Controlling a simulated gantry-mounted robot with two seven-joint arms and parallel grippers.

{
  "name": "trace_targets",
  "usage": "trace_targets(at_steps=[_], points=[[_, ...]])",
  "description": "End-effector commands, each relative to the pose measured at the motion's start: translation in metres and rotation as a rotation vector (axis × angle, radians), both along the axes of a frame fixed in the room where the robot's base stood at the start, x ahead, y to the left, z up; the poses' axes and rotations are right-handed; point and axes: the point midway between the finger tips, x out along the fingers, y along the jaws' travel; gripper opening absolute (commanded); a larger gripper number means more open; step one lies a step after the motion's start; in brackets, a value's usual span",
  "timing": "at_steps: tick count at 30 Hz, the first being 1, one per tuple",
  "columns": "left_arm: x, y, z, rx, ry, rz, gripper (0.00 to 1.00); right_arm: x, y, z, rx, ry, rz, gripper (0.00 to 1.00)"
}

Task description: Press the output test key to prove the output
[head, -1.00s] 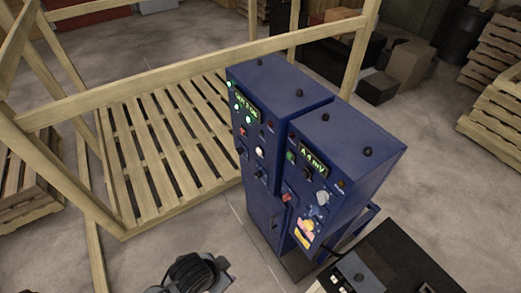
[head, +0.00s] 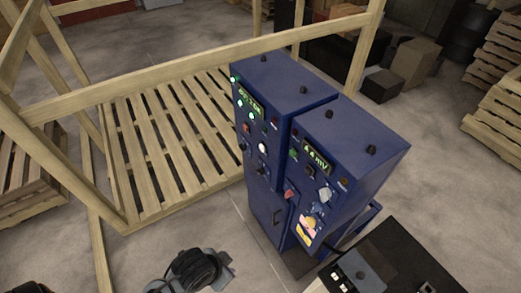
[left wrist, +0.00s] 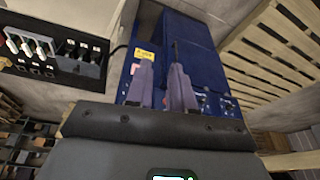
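Two joined blue cabinets stand on the floor in the head view. The left cabinet (head: 283,82) has a lit green display (head: 249,103), several lamps and knobs. The right cabinet (head: 352,135) has a display (head: 317,158) that seems to read in mV, a red control (head: 290,194) and a colourful sticker (head: 309,229). I cannot tell which control is the output test key. In the left wrist view, my left gripper (left wrist: 161,66) points at the blue cabinet (left wrist: 190,45), its fingers apart with nothing between them. Contact with the panel cannot be told. My right gripper is not in view.
A wooden frame (head: 200,70) and slatted pallet (head: 160,140) stand behind and left of the cabinets. A black-topped bench (head: 395,262) with switches is at the lower right. Cardboard boxes (head: 412,62) and pallets (head: 495,110) lie further back. Floor in front is partly clear.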

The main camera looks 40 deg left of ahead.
Motion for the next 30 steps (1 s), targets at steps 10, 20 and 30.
trace_targets(at_steps=[10, 20, 30], points=[[0.0000, 0.0000, -0.0001, 0.000, 0.000, 0.000, 0.00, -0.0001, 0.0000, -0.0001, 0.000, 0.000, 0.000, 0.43], [0.0000, 0.0000, -0.0001, 0.000, 0.000, 0.000, 0.00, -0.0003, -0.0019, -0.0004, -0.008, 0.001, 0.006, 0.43], [0.0000, 0.0000, -0.0001, 0.000, 0.000, 0.000, 0.00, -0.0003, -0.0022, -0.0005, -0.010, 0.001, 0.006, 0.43]])
